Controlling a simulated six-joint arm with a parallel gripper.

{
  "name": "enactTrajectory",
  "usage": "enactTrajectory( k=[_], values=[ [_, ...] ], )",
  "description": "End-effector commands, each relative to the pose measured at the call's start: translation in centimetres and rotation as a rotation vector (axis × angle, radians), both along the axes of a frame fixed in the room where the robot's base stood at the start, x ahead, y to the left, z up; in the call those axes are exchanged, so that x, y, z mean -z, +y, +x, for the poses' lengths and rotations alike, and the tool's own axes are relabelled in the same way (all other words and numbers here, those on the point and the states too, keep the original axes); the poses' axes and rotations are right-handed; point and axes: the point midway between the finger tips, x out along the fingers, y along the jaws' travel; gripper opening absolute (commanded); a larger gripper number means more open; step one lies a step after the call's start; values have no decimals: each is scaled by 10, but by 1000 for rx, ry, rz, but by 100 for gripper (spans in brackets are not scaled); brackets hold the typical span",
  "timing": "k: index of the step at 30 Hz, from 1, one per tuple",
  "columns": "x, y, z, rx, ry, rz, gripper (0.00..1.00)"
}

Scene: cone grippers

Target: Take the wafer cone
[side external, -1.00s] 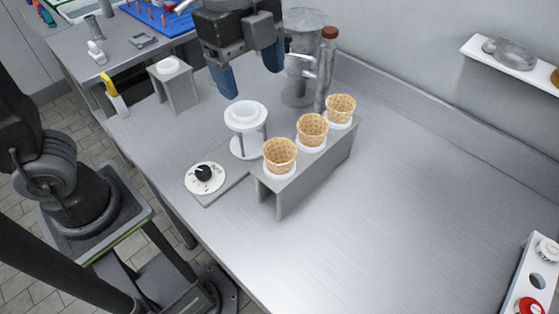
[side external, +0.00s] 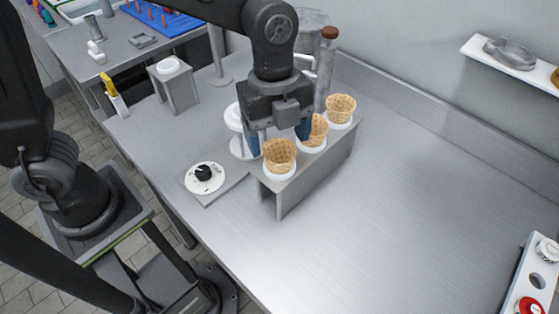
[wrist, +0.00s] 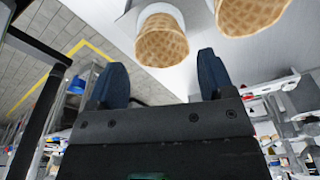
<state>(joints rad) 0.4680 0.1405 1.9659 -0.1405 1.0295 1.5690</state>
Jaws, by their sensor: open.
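Three wafer cones stand upright in a row in white holders on a grey stand (side external: 315,172): the front cone (side external: 280,155), the middle cone (side external: 320,127) and the back cone (side external: 340,107). My gripper (side external: 279,138) is open, its blue fingers pointing down near the front and middle cones. The right finger hides part of the middle cone. In the wrist view, one cone (wrist: 162,42) appears beyond the gap between my open fingers (wrist: 161,68), and another cone (wrist: 250,14) is at the top right. I see no clear contact with a cone.
A white-topped machine part (side external: 236,118) stands left of the cones, partly hidden by my gripper. A dial (side external: 204,174) lies on a low plate in front of it. A tall bottle (side external: 326,65) stands behind.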

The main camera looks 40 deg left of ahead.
Motion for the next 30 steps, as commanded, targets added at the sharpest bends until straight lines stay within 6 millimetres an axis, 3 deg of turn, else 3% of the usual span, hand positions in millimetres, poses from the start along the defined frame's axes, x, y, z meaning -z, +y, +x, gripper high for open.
enactTrajectory(
  k=[3,9,17,24,30],
  values=[
    [20,0,1,0,6,2,75],
    [40,-3,1,-1,2,0,75],
    [42,-3,1,-1,1,0,74],
    [42,-3,1,-1,1,0,53],
    [41,-3,1,-1,1,0,52]
  ],
)
